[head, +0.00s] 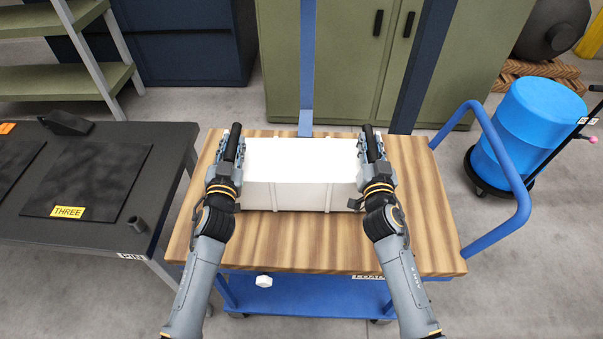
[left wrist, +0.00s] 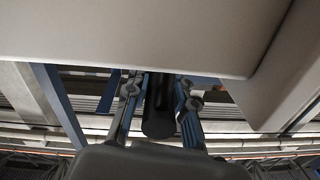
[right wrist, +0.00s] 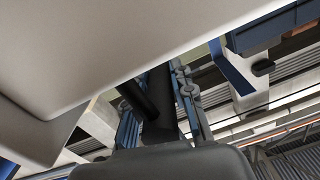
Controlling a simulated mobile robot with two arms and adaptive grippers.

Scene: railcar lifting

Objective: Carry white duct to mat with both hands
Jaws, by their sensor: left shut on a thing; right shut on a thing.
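The white duct (head: 300,178) is a long box-like piece over the wooden top of a blue cart. My left gripper (head: 231,155) is shut on its left end, and my right gripper (head: 374,155) is shut on its right end. In the left wrist view a dark bar (left wrist: 158,108) sits between the fingers under the pale duct (left wrist: 130,35). The right wrist view likewise shows the duct (right wrist: 110,50) close above the fingers. I cannot tell whether the duct touches the cart top. A black mat (head: 88,178) with a yellow THREE label lies on the dark table at left.
The cart's wooden top (head: 300,245) is bare in front of the duct. A blue cart handle (head: 497,145) and blue drum (head: 530,125) are at right.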

